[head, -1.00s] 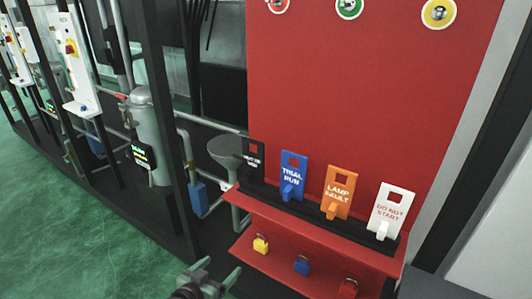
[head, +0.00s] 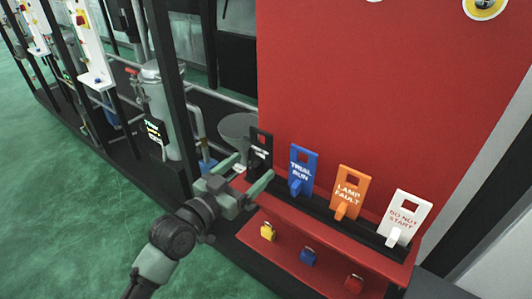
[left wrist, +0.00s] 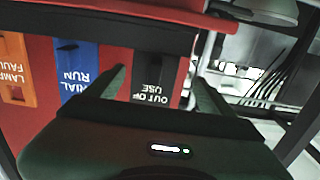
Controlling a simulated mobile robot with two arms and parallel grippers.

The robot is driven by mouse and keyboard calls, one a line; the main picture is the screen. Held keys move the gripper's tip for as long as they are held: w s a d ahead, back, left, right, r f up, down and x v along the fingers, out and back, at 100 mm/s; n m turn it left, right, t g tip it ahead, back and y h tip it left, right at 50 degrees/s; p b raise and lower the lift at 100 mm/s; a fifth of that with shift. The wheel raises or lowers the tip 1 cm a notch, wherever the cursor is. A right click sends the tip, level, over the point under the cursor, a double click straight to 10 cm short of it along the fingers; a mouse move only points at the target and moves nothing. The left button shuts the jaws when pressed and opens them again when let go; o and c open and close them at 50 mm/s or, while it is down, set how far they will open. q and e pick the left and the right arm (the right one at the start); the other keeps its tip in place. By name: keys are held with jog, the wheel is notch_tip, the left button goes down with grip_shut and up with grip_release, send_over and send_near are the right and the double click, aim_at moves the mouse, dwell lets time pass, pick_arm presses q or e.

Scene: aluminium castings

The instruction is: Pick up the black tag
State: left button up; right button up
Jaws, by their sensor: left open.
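The black tag (head: 261,142) stands upright at the left end of the black slotted rail on a red shelf, partly hidden behind my left gripper in the head view. My left gripper (head: 252,170) is open, with its fingers pointing at the tag. In the left wrist view the black tag (left wrist: 153,88), lettered OUT OF USE, shows between the two fingers of the left gripper (left wrist: 160,82). I cannot tell whether the fingertips touch it. My right gripper is not in view.
To the right on the rail stand a blue TRIAL RUN tag (head: 302,168), an orange LAMP FAULT tag (head: 351,190) and a white DO NOT START tag (head: 404,217). Yellow (head: 267,231), blue (head: 308,256) and red (head: 353,283) padlocks hang below. A dark post (head: 170,90) stands left.

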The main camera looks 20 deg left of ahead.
aim_at(260, 161)
pick_arm(q)
jog(key=shift+w+d+r+p, duration=0.3)
jog(key=shift+w+d+p, duration=0.15)
jog(key=shift+w, duration=0.15)
jog(key=shift+w+d+r+p, duration=0.3)
jog(key=shift+w+p, duration=0.15)
jog(key=shift+w, duration=0.15)
jog(key=shift+f+x, duration=0.2)
jog(key=shift+x, duration=0.95)
jog(key=shift+w+d+f+p, duration=0.1)
jog(key=shift+w+d+p, duration=0.15)
jog(key=shift+p, duration=0.05)
jog(key=shift+c, duration=0.6)
jog(key=c, duration=1.3)
jog(key=shift+c, duration=0.2)
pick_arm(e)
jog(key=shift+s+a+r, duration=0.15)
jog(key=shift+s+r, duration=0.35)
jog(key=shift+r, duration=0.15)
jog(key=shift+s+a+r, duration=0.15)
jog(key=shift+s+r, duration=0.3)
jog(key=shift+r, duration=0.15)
